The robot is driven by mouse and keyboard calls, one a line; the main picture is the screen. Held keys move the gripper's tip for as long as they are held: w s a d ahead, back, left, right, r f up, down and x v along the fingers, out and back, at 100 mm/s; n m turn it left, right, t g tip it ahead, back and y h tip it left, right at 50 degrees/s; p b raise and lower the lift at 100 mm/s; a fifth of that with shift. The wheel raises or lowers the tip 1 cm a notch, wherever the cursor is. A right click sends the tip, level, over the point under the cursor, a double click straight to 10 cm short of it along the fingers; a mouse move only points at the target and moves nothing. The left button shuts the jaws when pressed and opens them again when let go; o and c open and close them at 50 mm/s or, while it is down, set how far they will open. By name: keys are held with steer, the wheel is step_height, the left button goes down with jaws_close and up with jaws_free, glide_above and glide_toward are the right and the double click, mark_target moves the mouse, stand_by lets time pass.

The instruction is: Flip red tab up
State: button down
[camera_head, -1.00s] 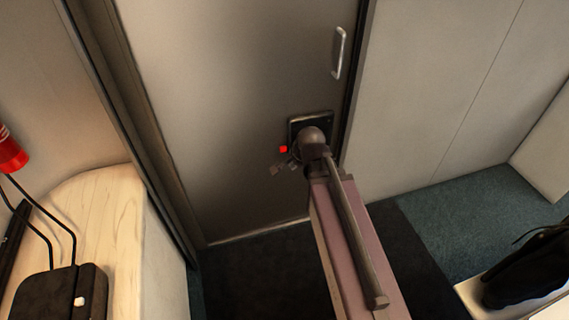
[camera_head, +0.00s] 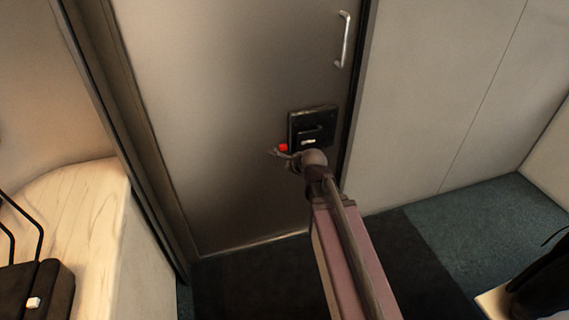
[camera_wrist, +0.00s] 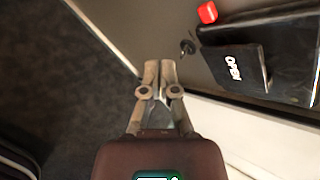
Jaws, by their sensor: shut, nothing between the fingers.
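The red tab (camera_head: 283,148) is a small red block at the left edge of a black latch plate (camera_head: 299,116) on the grey door.
A silver handle (camera_head: 344,40) is on the door above the latch. A small keyhole-like fitting (camera_wrist: 187,47) is beside the flap. A wooden counter (camera_head: 85,215) stands at the left with a black box (camera_head: 35,290). Dark carpet lies below the door.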

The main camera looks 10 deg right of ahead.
mark_target(281, 158)
steer(key=w+d+f+m+t+b, duration=0.2)
steer(key=w+f+m+t+b, duration=0.2)
steer(key=f+m+b, duration=0.4)
steer(key=shift+w+f+m+t+b, duration=0.35)
steer(key=shift+w+m+b, duration=0.3)
steer(key=shift+m+b, duration=1.85)
steer(key=shift+w+n+b, duration=0.15)
steer(key=shift+n+b, duration=0.25)
steer(key=shift+b, duration=0.05)
steer(key=b+x, duration=0.3)
steer(key=x, duration=0.6)
steer(key=shift+w+f, duration=0.2)
steer(key=shift+w, duration=0.05)
steer(key=shift+w+r, duration=0.15)
steer(key=shift+w, duration=0.1)
steer(key=shift+s+r+p, duration=0.15)
steer(key=shift+r+p, duration=1.75)
steer(key=shift+p, duration=0.05)
